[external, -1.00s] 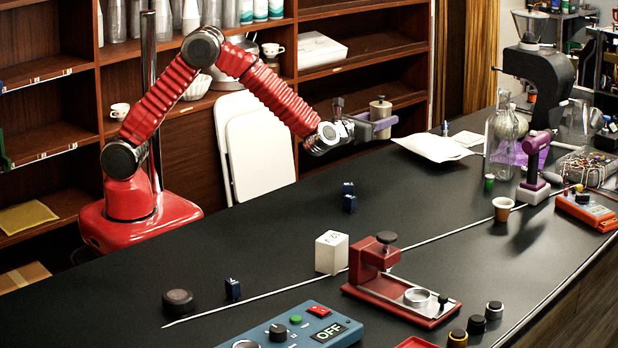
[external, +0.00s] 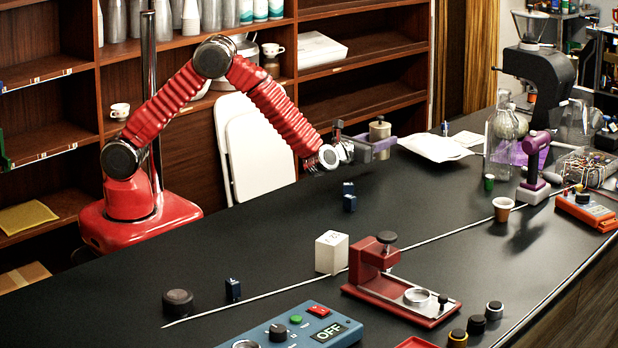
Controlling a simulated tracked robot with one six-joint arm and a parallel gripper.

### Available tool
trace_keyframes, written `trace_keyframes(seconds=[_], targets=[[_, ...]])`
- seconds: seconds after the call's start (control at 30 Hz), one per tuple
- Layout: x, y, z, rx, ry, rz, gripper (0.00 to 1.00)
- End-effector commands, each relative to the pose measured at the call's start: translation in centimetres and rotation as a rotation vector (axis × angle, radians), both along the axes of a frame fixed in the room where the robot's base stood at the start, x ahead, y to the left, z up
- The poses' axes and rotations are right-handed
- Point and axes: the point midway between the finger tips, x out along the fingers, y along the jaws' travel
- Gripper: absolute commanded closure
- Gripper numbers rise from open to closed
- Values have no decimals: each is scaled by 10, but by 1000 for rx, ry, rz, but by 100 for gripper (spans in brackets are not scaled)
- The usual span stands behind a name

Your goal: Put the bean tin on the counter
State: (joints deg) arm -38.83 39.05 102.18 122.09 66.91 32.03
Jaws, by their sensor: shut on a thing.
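The bean tin (external: 380,131) is a small beige cylinder with a knobbed lid. It is upright in my gripper (external: 384,146), near the far edge of the dark counter (external: 290,232). My gripper is shut on the tin, and its purple-grey fingers cover the lower part. The tin's base is hidden, and I cannot tell whether it is clear of the counter.
White paper (external: 434,147) lies just right of the tin. Two small blue blocks (external: 349,198) stand below my gripper. A white cube (external: 331,252) and a red press (external: 385,285) stand nearer the front. The middle-left counter is mostly clear.

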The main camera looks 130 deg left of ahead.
Motion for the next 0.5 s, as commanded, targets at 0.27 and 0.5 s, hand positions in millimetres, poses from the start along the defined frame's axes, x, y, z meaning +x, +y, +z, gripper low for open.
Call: trace_keyframes(seconds=[0.27, 0.5], targets=[[0, 0, -9, 0, 2, 0, 82], [0, 0, -35, 1, 2, -1, 82]])
